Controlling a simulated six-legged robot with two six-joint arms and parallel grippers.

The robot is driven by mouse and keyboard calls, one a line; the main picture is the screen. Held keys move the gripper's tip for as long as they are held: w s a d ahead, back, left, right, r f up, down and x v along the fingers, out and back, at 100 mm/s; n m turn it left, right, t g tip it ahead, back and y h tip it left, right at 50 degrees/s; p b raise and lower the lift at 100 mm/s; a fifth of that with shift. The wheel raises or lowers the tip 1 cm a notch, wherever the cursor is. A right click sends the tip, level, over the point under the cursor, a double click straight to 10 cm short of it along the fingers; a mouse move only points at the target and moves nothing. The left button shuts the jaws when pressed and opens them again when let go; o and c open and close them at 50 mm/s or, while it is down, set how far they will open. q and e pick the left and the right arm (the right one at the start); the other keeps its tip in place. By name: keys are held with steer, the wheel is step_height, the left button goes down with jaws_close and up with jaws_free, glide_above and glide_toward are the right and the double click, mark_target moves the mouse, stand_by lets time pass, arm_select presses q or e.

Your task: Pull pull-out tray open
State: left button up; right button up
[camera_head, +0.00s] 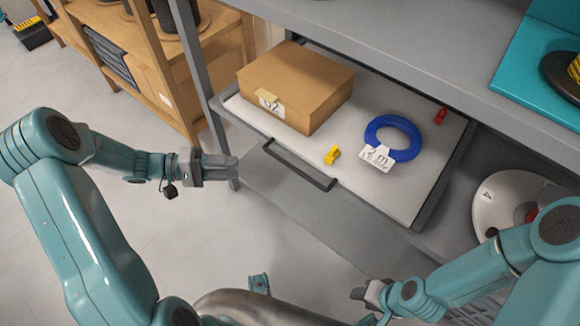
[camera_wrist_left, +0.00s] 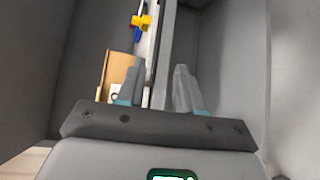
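The pull-out tray (camera_head: 405,204) has a pale bed and a grey frame and stands partly out from under the grey worktop. Its dark bar handle (camera_head: 300,167) runs along the front edge. My left gripper (camera_head: 236,166) is left of the handle, apart from it, pointing right. In the left wrist view its two fingers (camera_wrist_left: 158,82) are spread with a gap, and the tray's edge shows beyond them. I cannot pick out the handle for sure there. My right gripper (camera_head: 362,294) is low, in front of the tray; its fingers are too small to read.
On the tray are a cardboard box (camera_head: 294,82), a blue cable coil (camera_head: 393,138) with a white label, a yellow clip (camera_head: 332,155) and a red clip (camera_head: 440,116). A wooden shelf (camera_head: 150,75) stands left.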

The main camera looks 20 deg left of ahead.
mark_target(292, 167)
arm_select(q)
steer(key=b+x, duration=0.2)
steer(key=x, duration=1.4)
steer(key=shift+w+b, duration=0.15)
steer(key=shift+b, duration=0.15)
jaws_close()
